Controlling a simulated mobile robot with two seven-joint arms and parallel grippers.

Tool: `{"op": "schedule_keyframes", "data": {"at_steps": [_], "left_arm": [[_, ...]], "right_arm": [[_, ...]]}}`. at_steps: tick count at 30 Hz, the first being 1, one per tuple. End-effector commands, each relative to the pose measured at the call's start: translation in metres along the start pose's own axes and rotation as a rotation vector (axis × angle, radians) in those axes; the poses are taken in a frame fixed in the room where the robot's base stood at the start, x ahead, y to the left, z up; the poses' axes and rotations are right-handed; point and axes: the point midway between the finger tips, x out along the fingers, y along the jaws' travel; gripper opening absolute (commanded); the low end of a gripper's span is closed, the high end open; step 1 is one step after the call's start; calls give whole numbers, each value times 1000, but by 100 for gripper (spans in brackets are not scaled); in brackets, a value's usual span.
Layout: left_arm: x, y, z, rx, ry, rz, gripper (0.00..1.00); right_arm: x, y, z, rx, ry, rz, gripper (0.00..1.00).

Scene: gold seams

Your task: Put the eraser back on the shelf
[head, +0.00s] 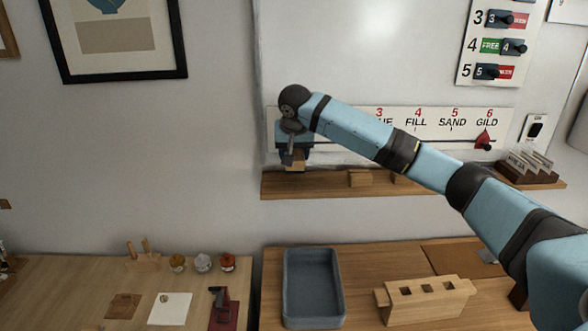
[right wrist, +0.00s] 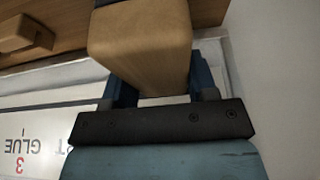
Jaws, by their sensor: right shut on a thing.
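My right gripper (head: 295,153) reaches in from the right to the whiteboard's lower left corner, pointing down. It is shut on the eraser (head: 296,165), a light wooden block. The shelf also shows in the right wrist view (right wrist: 70,30). I cannot tell whether the eraser touches it. My left gripper is out of view.
Wooden blocks (head: 360,179) sit on the shelf to the right of the eraser. A label strip with a red pointer (head: 483,140) crosses the board above. Below are a grey tray (head: 313,252) and a slotted wooden block (head: 427,300). A card holder (head: 530,170) is at right.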

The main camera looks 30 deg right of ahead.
Motion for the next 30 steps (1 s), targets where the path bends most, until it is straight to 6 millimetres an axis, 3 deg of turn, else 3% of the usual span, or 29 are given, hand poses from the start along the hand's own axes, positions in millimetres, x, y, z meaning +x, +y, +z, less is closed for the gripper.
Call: {"op": "schedule_keyframes", "data": {"at_steps": [13, 15, 27, 28, 30], "left_arm": [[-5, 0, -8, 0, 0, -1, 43], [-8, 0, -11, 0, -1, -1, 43], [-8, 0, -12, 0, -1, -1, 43], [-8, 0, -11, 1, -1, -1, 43], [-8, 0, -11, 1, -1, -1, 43]], "right_arm": [[50, 1, 23, -2, -4, 4, 31], [55, 1, 19, -1, -2, 4, 31], [63, 0, 20, -2, -3, 2, 31], [63, 1, 20, -2, -2, 2, 60], [63, 1, 20, -2, -2, 2, 76]]}}
